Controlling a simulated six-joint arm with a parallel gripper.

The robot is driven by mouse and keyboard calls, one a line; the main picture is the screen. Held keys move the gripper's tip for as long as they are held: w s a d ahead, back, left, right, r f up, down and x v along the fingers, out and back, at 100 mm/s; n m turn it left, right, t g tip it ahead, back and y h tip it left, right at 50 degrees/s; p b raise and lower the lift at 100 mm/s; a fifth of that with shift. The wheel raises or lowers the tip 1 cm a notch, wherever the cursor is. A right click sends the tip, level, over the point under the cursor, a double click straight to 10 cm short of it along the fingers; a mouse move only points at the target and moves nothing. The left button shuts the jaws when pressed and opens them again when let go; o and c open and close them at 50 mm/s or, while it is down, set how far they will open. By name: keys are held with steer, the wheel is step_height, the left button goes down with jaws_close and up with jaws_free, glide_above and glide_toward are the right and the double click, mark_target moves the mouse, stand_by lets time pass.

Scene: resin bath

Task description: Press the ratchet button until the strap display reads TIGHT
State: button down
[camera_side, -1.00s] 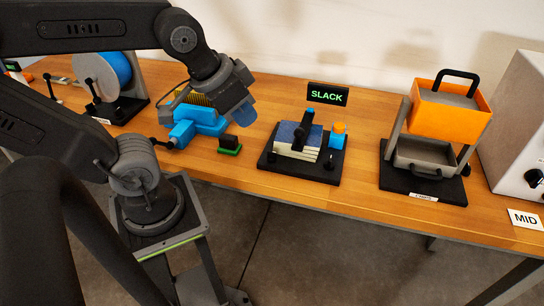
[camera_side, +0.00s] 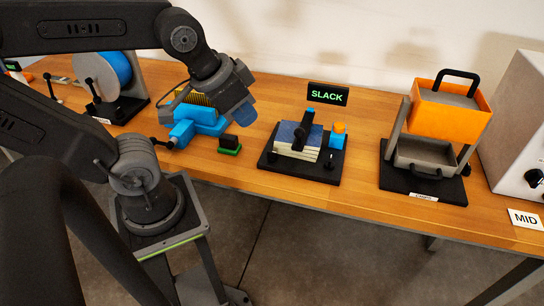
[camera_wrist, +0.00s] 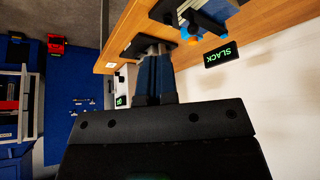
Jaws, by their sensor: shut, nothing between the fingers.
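The strap display (camera_side: 327,94) reads SLACK in green letters. It also shows upside down in the wrist view (camera_wrist: 220,55). In front of it, a dark base (camera_side: 270,161) carries a stack of pale boards (camera_side: 296,153) with a blue top and a black strap piece over it. The orange ratchet button (camera_side: 339,127) sits on a blue block at the right of the stack. My gripper (camera_side: 243,116) is shut and empty, above the bench and left of the stack, apart from the button. Its blue fingers (camera_wrist: 153,60) also show in the wrist view.
A blue vise (camera_side: 200,121) and a small black block on a green base (camera_side: 229,144) lie left of the stack. An orange bin on a stand (camera_side: 447,110) and a pale box (camera_side: 516,125) stand to the right. The bench front strip is mostly clear.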

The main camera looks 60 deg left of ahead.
steer(key=n+t+h, duration=0.2)
steer(key=n+h, duration=0.4)
steer(key=n, duration=1.3)
glide_above(339, 126)
step_height(339, 126, down, 5)
steer(key=shift+f, duration=0.2)
steer(key=shift+f, duration=0.1)
steer(key=shift+f, duration=4.3)
steer(key=shift+f, duration=0.15)
steer(key=shift+f, duration=0.25)
